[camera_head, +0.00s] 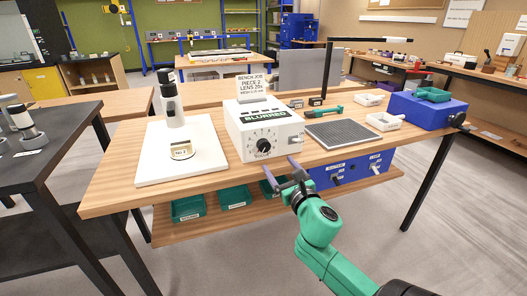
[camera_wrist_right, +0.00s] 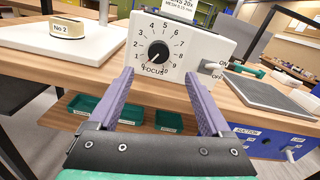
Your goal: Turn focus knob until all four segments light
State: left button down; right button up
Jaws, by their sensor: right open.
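The white control box (camera_head: 262,130) stands on the wooden bench, with a dark display reading BLURRED in green on its sloped top. I cannot make out separate lit segments. The black focus knob (camera_head: 263,145) is on its front face. My right gripper (camera_head: 283,168) is open and empty in front of the box, below and slightly right of the knob. Its purple fingers (camera_wrist_right: 158,76) are apart, short of the knob. My left gripper is out of view.
An ON/OFF switch (camera_wrist_right: 214,69) is right of the knob. A white microscope stand (camera_head: 182,150) with a No 2 block (camera_head: 182,151) is left of the box. A dark grid mat (camera_head: 352,134) lies to the right. Green bins (camera_head: 188,208) sit on the shelf below.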

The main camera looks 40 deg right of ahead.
aim_at(265, 148)
jog(key=x, duration=1.1)
jog(key=shift+w+f, duration=0.1)
jog(key=shift+w, duration=0.05)
grip_shut()
